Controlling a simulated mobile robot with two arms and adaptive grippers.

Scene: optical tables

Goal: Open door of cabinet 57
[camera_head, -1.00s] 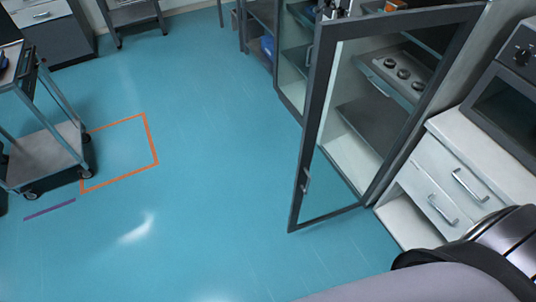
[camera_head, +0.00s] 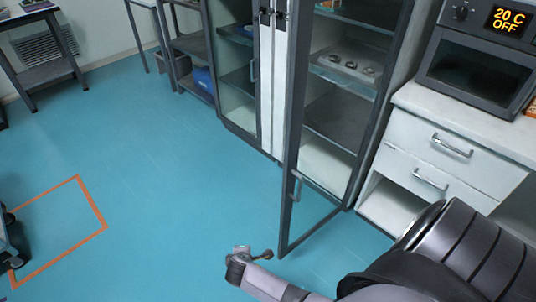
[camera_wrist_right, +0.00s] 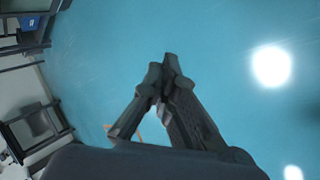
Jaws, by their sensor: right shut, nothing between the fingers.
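A tall glass-fronted cabinet stands at the centre right of the head view. Its grey-framed glass door (camera_head: 291,140) is swung outward, hinged on its right side, its free edge over the floor. A metal handle (camera_head: 297,187) is on that free edge. I cannot read a number on the cabinet. My right gripper (camera_head: 250,256) is just left of and in front of the door's lower free corner, apart from the handle. In the right wrist view the gripper (camera_wrist_right: 168,70) is shut and empty over blue floor. My left gripper is out of view.
A white drawer unit (camera_head: 407,150) with an oven (camera_head: 480,75) stands right of the cabinet. Another glass cabinet (camera_head: 236,70) and shelving with a blue item (camera_head: 203,79) stand to its left.

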